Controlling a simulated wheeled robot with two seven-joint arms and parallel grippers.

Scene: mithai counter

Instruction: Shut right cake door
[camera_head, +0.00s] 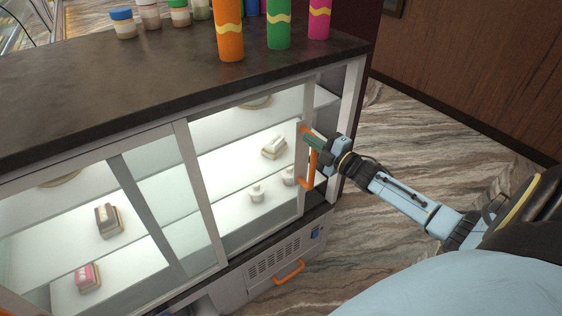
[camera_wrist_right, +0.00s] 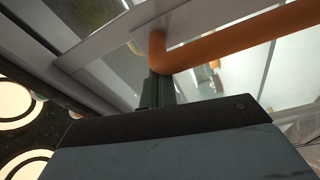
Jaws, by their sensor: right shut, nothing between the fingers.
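The right cake door (camera_head: 303,200) is a sliding glass panel in a pale frame with an orange bar handle (camera_head: 312,170) along its right edge. A narrow gap shows between this edge and the cabinet's right post (camera_head: 349,120). My right gripper (camera_head: 308,138) is shut and empty at the upper end of the handle, coming in from the right. In the right wrist view its closed dark fingers (camera_wrist_right: 156,88) are right by the bend of the orange handle (camera_wrist_right: 230,42); I cannot tell whether they touch. My left gripper is not in view.
The cabinet's dark top (camera_head: 150,82) holds an orange tube (camera_head: 229,32), a green tube (camera_head: 279,25), a pink tube and several jars. Cakes sit on lit shelves behind the glass. A lower unit (camera_head: 270,265) has an orange handle. The marbled floor (camera_head: 420,130) at right is clear.

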